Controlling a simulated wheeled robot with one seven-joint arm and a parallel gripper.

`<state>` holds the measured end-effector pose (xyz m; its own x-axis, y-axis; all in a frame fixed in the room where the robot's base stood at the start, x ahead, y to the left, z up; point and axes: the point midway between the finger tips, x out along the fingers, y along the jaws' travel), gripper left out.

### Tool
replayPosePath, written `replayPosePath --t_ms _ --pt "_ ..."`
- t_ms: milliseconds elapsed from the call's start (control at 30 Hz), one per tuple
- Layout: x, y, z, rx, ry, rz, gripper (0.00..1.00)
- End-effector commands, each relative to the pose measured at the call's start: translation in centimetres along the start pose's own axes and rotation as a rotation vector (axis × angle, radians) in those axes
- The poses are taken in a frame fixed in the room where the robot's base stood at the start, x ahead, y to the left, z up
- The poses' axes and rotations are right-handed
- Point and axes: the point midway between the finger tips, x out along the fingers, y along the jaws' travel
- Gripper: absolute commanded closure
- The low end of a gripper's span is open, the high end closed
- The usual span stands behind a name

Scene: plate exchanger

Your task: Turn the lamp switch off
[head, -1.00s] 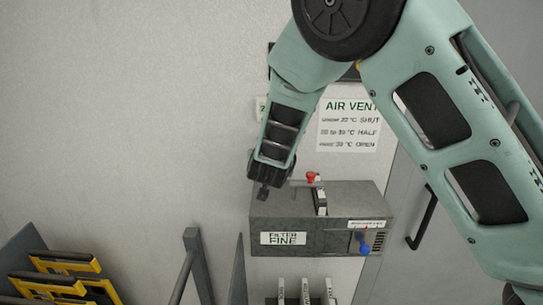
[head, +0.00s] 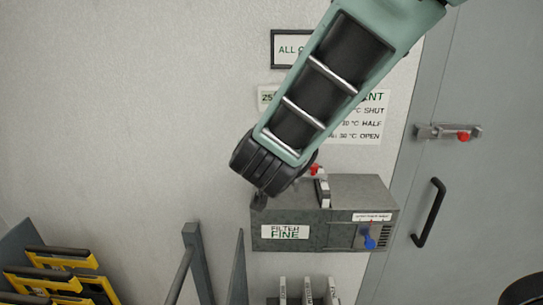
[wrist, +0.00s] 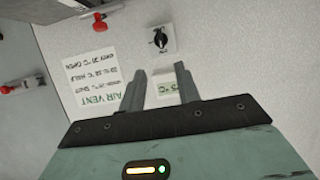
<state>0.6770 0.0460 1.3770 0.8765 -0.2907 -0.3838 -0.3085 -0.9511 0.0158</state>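In the wrist view, which is upside down, a black rotary knob on a pale wall plate (wrist: 160,40) looks like the lamp switch; its setting is not clear. My gripper (wrist: 160,69) is open and empty, with its two fingers apart. The fingertips appear just short of the plate in the picture and do not visibly touch the knob. In the head view my arm end hides the plate, and only a small dark part of the gripper (head: 259,201) shows beside the grey box.
A grey box (head: 285,215) marked FILTER FINE has a blue knob (head: 368,238) and a red-tipped lever (head: 314,170). The AIR VENT sign (wrist: 95,78) hangs beside the plate. A door with a red-knobbed latch (head: 460,135) is at right. Yellow-framed items (head: 60,280) stand lower left.

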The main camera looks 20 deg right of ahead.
Motion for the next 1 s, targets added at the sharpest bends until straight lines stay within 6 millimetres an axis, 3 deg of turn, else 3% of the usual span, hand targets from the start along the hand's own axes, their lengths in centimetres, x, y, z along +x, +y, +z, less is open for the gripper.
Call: replayPosePath --t_ms 200,567,667,767,867,1000 --pt "-2.0 0.0 0.0 0.000 0.001 -0.001 0.67" --pt "-2.1 -0.1 0.1 0.000 -0.002 -0.003 0.67" --pt "-2.1 -0.8 1.1 -0.001 -0.023 -0.054 0.67" --pt "-2.3 -2.9 3.8 -0.008 -0.087 -0.195 0.67" --pt "-3.8 -5.5 8.0 -0.043 -0.204 -0.396 0.67" --pt "-7.9 -7.2 15.3 -0.161 -0.424 -0.645 0.67"
